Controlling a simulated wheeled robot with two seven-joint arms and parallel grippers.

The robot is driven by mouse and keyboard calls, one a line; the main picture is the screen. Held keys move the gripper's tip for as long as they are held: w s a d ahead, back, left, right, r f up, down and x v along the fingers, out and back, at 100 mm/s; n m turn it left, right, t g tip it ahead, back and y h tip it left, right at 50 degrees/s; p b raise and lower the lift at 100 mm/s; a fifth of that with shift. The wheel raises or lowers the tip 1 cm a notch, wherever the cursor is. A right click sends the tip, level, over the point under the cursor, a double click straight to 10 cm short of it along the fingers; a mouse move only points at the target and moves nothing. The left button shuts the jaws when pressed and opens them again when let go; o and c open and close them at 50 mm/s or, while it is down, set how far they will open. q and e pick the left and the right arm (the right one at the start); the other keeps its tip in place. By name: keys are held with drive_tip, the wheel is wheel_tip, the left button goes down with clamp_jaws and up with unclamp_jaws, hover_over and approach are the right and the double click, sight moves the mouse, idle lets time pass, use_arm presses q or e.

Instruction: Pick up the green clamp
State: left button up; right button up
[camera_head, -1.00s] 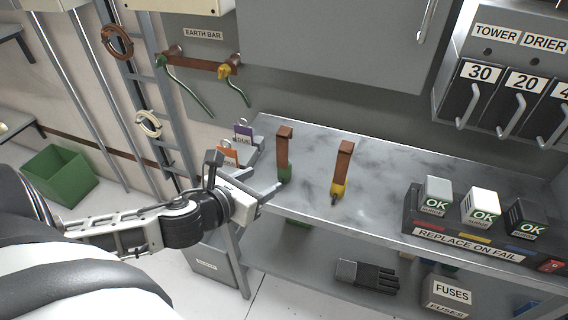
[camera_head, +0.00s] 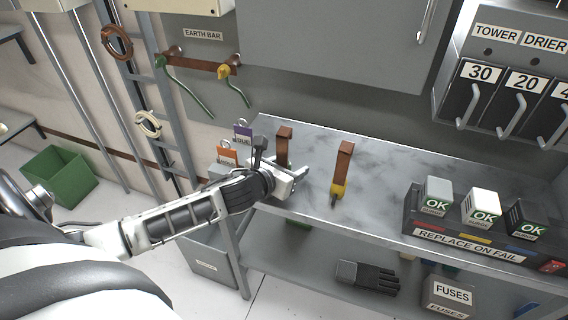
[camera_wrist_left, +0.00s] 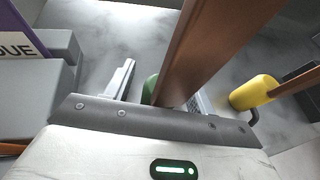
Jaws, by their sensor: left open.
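The green clamp shows in the left wrist view as a green body (camera_wrist_left: 150,88) with a brown upright bar (camera_wrist_left: 195,50). In the head view its brown bar (camera_head: 283,143) stands on the metal shelf, and its green lower part is hidden behind my gripper. My left gripper (camera_head: 301,172) is open at the clamp; in the left wrist view its fingers (camera_wrist_left: 160,90) stand on either side of the green body and bar. I cannot tell whether they touch it. My right gripper is not in view.
A yellow clamp (camera_head: 338,188) with a brown bar stands to the right. Purple (camera_head: 243,134) and orange (camera_head: 227,154) tags sit at the left. A fuse tray (camera_head: 470,243) is on the right of the shelf (camera_head: 385,190). The shelf's middle is clear.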

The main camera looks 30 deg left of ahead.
use_arm(q)
clamp_jaws()
drive_tip(key=shift+r, duration=0.1)
